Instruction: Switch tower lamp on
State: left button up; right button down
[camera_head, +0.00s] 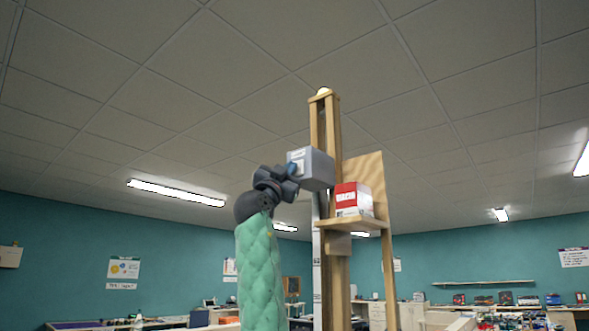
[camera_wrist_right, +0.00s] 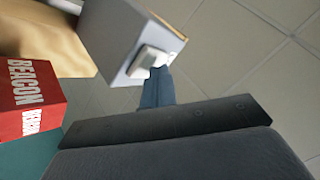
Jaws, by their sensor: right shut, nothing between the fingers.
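A wooden tower (camera_head: 340,270) stands ahead of me, with a small round lamp (camera_head: 323,91) at its top. The lamp looks pale and bright; I cannot be sure that it is lit. A grey box (camera_head: 319,170) is on the tower's upper part, and a white switch (camera_wrist_right: 148,62) is on its face. My right gripper (camera_head: 293,170) is shut and empty, with its fingertips at the switch side of the box. In the right wrist view the fingertips (camera_wrist_right: 160,72) are at the edge of the switch, seemingly touching it. My left gripper is not in view.
A red and white box marked BEACON (camera_head: 353,199) sits on a wooden shelf (camera_head: 350,225) of the tower, below and right of the grey box. A wooden panel (camera_head: 370,175) rises behind it. Tables with many small items stand far back. The air left of my arm is free.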

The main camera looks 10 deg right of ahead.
pick_arm(q)
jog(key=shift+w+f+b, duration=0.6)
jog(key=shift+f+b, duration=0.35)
jog(key=shift+b, duration=0.15)
pick_arm(e)
jog(key=s+a, duration=0.4)
jog(key=a, duration=0.1)
jog(key=shift+a, duration=0.15)
jog(key=shift+s, duration=0.1)
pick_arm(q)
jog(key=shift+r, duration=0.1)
